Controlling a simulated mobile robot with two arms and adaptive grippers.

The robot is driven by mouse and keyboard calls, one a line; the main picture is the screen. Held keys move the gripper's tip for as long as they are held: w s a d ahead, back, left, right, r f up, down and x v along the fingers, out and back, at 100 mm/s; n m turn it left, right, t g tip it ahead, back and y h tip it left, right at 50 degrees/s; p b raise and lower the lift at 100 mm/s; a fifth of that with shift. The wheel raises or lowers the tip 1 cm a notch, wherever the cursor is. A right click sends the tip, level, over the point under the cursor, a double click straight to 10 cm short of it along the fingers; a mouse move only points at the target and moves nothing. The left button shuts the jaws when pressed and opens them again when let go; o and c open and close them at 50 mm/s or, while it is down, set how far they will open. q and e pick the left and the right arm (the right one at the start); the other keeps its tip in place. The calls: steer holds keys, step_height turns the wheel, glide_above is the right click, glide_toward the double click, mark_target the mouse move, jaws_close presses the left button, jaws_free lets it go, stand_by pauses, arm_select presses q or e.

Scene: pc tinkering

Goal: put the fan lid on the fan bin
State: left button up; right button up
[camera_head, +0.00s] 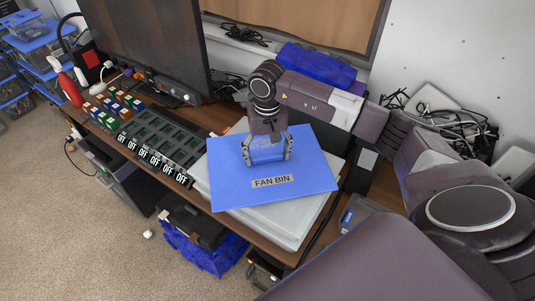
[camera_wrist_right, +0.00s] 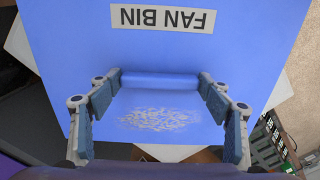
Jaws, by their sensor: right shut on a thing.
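The fan lid (camera_head: 235,188) is a flat blue panel with a white "FAN BIN" label and a raised blue handle. My right gripper (camera_head: 268,157) is shut on the handle from above. The lid is above a white bin (camera_head: 300,228), turned relative to it, so the bin's edges and corners show past the lid. I cannot tell whether lid and bin touch. In the right wrist view the lid (camera_wrist_right: 250,45) fills most of the picture, with its label upside down and the fingers (camera_wrist_right: 160,82) at both ends of the handle. My left gripper is not in view.
A dark tray with several "OFF" labels (camera_head: 160,140) lies left of the bin on the wooden desk. A large monitor (camera_head: 145,45) stands behind it. A blue crate (camera_head: 205,250) is below the desk's front edge. Cables (camera_head: 450,125) clutter the right back.

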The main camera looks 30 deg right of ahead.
mark_target(268, 157)
steer(key=shift+f, duration=0.15)
steer(key=o, duration=1.2)
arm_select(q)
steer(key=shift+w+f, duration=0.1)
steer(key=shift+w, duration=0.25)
arm_select(e)
steer(key=shift+o, duration=1.1)
steer(key=shift+r, duration=0.4)
arm_select(q)
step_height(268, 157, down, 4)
steer(key=b, duration=0.4)
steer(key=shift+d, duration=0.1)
arm_select(e)
step_height(268, 157, up, 12)
steer(key=shift+f, duration=0.2)
